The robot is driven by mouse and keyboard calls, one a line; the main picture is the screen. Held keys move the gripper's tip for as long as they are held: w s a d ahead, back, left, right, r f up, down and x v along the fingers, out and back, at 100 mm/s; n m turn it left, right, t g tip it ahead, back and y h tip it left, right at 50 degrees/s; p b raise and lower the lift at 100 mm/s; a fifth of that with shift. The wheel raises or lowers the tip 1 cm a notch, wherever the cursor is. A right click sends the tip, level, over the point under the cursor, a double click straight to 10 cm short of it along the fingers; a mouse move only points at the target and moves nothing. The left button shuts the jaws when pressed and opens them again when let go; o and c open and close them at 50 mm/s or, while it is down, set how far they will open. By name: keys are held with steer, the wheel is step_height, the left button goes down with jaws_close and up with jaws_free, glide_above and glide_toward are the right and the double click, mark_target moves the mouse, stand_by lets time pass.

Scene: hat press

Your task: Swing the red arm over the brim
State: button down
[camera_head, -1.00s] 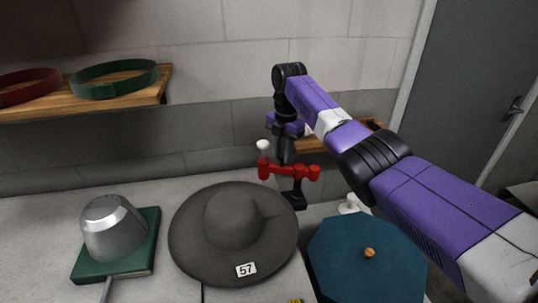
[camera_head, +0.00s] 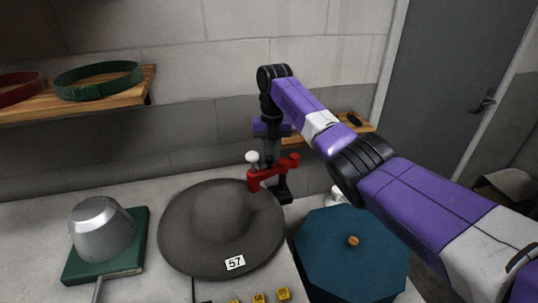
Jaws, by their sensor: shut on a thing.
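The red arm (camera_head: 274,174) sits on a black post (camera_head: 284,194) behind the hat's right side. Its left end, with a white knob (camera_head: 252,157) above, points toward the viewer and overlaps the back right edge of the brim in the picture. The wide grey hat (camera_head: 178,232) lies on the bench and bears a white tag reading 57. My gripper (camera_head: 271,165) points down at the red arm and is shut on it; its fingertips are mostly hidden behind the arm.
A metal iron (camera_head: 101,228) rests on a green pad (camera_head: 132,262) at left. A teal octagonal piece (camera_head: 345,275) with a small knob stands at right. Yellow blocks (camera_head: 283,294) lie in front. A shelf (camera_head: 148,90) with belts hangs at the back left.

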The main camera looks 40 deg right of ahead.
stand_by(0.3)
steer(key=c, duration=1.5)
jaws_free()
steer(key=shift+o, duration=0.2)
steer(key=shift+s+d+r+b, duration=0.1)
steer(key=shift+r+b, duration=0.35)
steer(key=shift+r, duration=1.55)
steer(key=shift+s+d+r+b, duration=0.1)
steer(key=shift+r+b, duration=0.3)
steer(key=shift+r, duration=1.55)
